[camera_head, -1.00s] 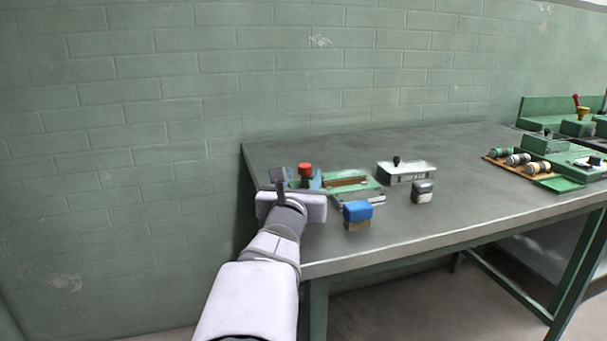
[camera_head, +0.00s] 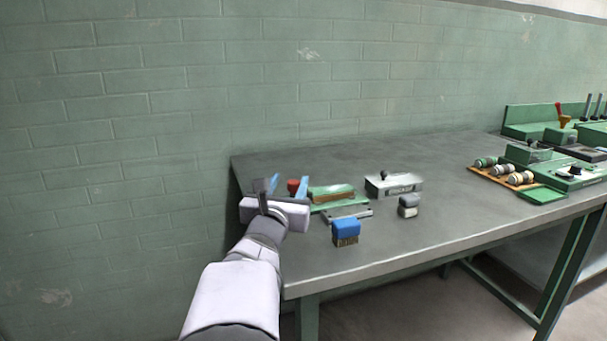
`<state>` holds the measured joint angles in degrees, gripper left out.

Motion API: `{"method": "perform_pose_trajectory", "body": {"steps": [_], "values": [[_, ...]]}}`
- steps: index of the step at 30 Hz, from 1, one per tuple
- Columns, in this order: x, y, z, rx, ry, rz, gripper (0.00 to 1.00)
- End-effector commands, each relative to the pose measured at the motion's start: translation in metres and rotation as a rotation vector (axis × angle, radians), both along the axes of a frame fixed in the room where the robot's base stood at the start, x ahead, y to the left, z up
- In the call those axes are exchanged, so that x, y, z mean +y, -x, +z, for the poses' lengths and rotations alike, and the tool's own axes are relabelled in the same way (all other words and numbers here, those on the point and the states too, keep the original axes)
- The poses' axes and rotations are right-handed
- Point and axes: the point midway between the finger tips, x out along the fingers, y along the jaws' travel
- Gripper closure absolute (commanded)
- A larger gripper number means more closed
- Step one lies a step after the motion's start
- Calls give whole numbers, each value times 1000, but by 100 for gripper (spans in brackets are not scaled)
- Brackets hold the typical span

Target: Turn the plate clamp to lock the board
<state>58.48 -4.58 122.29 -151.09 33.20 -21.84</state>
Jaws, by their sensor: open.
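My gripper (camera_head: 288,181) is at the left end of the bench. Its two blue fingers stand apart, so it is open. A red knob (camera_head: 292,187) shows between the fingers, partly hidden by the gripper; it looks like the clamp's handle. I cannot tell whether the fingers touch it. Just right of it is a green fixture (camera_head: 322,208) with a brown board-like piece (camera_head: 332,192) on top. The clamp's lower part is hidden behind my white gripper body.
A blue-topped brush (camera_head: 346,231) and a small grey block (camera_head: 408,206) stand to the right. A light box with a black knob (camera_head: 393,185) is behind. Spools on a wooden tray (camera_head: 505,175) and green fixtures are far right. The middle of the bench (camera_head: 450,195) is clear.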

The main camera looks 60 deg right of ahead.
Motion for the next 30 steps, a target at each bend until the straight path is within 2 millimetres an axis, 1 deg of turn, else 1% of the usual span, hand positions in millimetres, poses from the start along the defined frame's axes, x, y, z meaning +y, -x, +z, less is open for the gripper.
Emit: {"method": "perform_pose_trajectory", "body": {"steps": [1,6,9,13,17,21,28,30], "values": [[-8,-7,16,-15,-2,-18,56],[-34,-20,36,-72,3,-121,56],[-45,-26,41,-93,1,-204,56],[-53,-30,41,-95,-2,-328,56],[-51,-30,33,-75,-8,-455,56],[-41,-27,23,-34,-13,-577,56],[-21,-20,9,31,-13,-713,56],[-18,-23,-8,46,-28,-721,56]]}}
